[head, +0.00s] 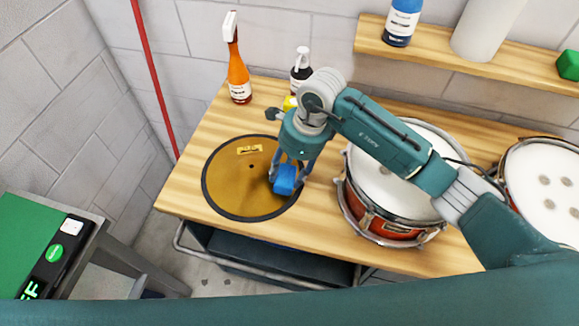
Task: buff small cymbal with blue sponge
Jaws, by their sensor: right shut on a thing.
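A round golden cymbal (236,183) with a dark rim lies flat on the left part of the wooden bench (190,190). A small label shows near its far edge. My right gripper (287,174) reaches in from the right and is shut on the blue sponge (285,182). The sponge is over the right part of the cymbal; I cannot tell whether it touches the surface. The gripper hides part of the cymbal's right edge. My left gripper is not in view.
A yellow thing (289,103) is partly hidden by my arm. A red drum (390,226) stands right of the cymbal, another drum (545,185) farther right. A shelf (440,60) hangs behind.

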